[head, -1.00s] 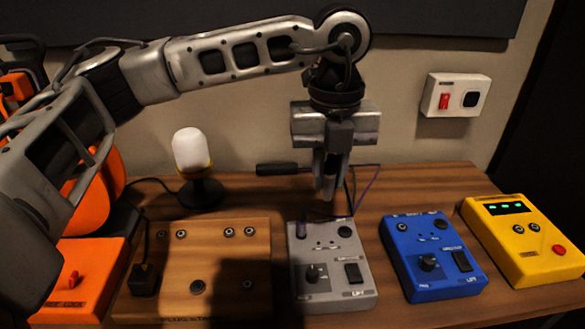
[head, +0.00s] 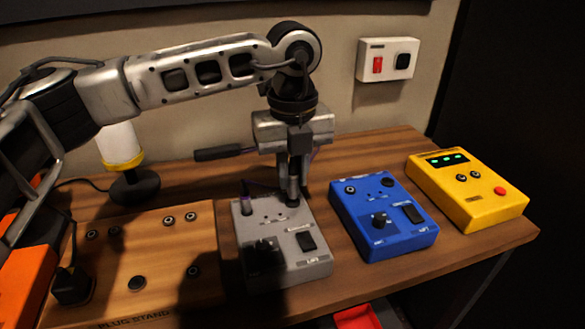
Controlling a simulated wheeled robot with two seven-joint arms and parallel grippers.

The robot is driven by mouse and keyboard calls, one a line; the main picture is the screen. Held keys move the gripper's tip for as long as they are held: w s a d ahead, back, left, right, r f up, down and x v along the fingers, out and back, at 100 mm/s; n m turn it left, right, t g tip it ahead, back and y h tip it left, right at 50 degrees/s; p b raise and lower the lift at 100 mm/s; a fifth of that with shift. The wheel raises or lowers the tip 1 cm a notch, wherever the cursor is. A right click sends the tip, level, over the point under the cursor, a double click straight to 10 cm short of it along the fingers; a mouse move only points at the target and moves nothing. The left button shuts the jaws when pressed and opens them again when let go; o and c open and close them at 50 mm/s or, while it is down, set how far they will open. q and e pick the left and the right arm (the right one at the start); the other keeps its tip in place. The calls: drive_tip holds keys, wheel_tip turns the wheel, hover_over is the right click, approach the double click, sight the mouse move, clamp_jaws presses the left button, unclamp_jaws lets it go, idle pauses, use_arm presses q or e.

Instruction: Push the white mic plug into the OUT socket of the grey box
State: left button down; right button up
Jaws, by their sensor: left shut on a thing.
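The grey box (head: 268,268) sits on the desk with a dark knob and a black switch on top. A purple plug (head: 246,204) stands in its back left socket. My left gripper (head: 293,194) points straight down over the box's back right corner, where the other socket is. It is shut on the mic plug, which is mostly hidden between the fingers. The fingertips are at or just above that socket and cover it. I cannot tell how deep the plug is, nor read the socket labels. My right gripper is not in view.
The wooden plug stand (head: 160,240) is left of the grey box, the blue box (head: 383,222) close on its right, the yellow box (head: 467,190) further right. A lamp (head: 123,150) and a dark rod (head: 225,153) are behind. A red tray (head: 357,317) shows below the desk's front edge.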

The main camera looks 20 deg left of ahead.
use_arm(q)
drive_tip(key=shift+f+b, duration=0.4)
drive_tip(key=shift+r, duration=0.1)
idle(0.4)
idle(1.1)
idle(0.9)
drive_tip(key=shift+f+b, duration=0.4)
drive_tip(key=shift+b, duration=0.15)
drive_tip(key=c, duration=1.3)
unclamp_jaws()
drive_tip(key=shift+o, duration=0.2)
